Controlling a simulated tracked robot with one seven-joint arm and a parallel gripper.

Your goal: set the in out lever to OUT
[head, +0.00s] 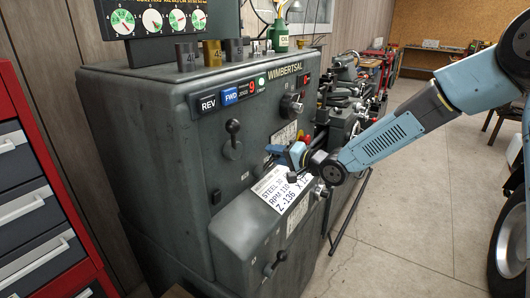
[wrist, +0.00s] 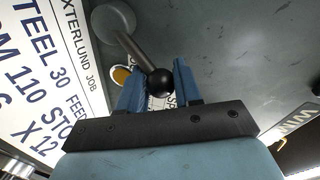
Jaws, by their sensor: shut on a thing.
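In the wrist view, a lever (wrist: 140,50) runs from a round grey hub to a black ball knob (wrist: 160,82). My gripper (wrist: 158,84) has its blue fingers on either side of the knob and is shut on it. In the head view, my gripper (head: 291,154) is at the front of the grey lathe (head: 150,130), beside the white job card (head: 283,190). My gripper hides the held lever there. A yellow round spot (wrist: 121,75) lies beside the lever; its IN or OUT marking is not readable.
Another black-knobbed lever (head: 232,140) stands on the headstock, and a lower lever (head: 274,263) is on the box below. REV and FWD buttons (head: 219,99) are above. A red tool cabinet (head: 35,200) stands left. Clear floor (head: 390,235) lies right.

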